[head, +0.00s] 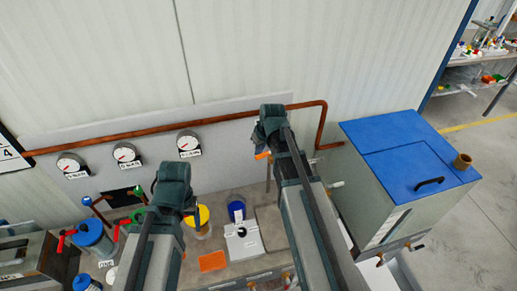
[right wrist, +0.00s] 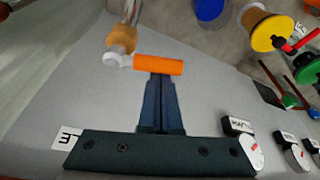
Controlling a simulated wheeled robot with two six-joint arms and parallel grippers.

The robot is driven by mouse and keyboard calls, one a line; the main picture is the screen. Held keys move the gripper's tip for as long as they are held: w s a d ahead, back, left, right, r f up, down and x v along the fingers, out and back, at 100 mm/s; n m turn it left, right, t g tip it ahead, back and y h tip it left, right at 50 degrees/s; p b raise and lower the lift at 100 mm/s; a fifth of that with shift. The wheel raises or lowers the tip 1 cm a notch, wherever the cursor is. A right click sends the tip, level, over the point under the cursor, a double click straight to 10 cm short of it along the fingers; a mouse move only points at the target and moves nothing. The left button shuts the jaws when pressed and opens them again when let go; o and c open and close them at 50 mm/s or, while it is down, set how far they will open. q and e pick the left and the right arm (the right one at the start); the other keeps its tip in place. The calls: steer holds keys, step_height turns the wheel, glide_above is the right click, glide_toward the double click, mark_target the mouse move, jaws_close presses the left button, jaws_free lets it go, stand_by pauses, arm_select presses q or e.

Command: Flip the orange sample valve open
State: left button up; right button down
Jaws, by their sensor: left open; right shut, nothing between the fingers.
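The orange sample valve handle (right wrist: 158,65) is a short orange cylinder, lying across the picture in the right wrist view. A white end piece and a brass-coloured valve body (right wrist: 122,40) are beside its left end. My right gripper (right wrist: 160,76) is shut and empty, its tips right at the handle's lower edge; I cannot tell whether they touch. In the head view the orange handle (head: 262,155) shows just below my right gripper (head: 266,146), whose fingers are mostly hidden. My left gripper (head: 190,208) is open, above the bench to the left, away from the valve.
Three gauges (head: 125,153) and a copper pipe (head: 170,127) run along the wall panel. A yellow-topped container (head: 197,216), a blue-topped container (head: 236,211) and an orange pad (head: 212,261) are on the bench. A blue-lidded grey tank (head: 405,165) stands right of my right arm.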

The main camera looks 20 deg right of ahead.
steer(key=s+n, duration=0.1)
steer(key=n, duration=0.1)
steer(key=s+n+y, duration=0.1)
steer(key=shift+d+n, duration=0.15)
steer(key=shift+n, duration=0.25)
steer(key=shift+s+d+n+g+y, duration=0.25)
steer(key=shift+s+d+n+g, duration=0.25)
steer(key=shift+n, duration=0.85)
steer(key=shift+s+d+n+g+y, duration=0.3)
steer(key=shift+s+d+n, duration=0.3)
steer(key=shift+n, duration=0.7)
steer(key=shift+s+d+n+g+y, duration=0.25)
steer(key=shift+s+d+n+g, duration=0.3)
steer(key=shift+n, duration=0.8)
steer(key=shift+s+d, duration=0.1)
